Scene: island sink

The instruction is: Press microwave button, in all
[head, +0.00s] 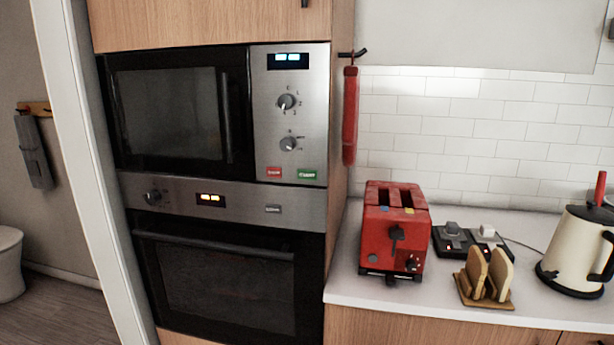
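The microwave (172,112) is built into a wooden cabinet at the left, with its dark door shut. Its steel control panel (290,165) is to the right of the door. The panel has a lit display (288,60), an upper knob (286,102) and a lower knob (288,144). Below the knobs are a red button (274,173) and a green button (307,175), side by side. The lettering on them is too small to read. Neither of my grippers shows in the head view.
An oven (228,280) sits below the microwave. A red item (350,115) hangs from a hook beside the panel. The counter (345,285) at right holds a red toaster (380,245), a toast rack (500,301) with bread and a cream kettle (575,240). A white post (85,170) stands left.

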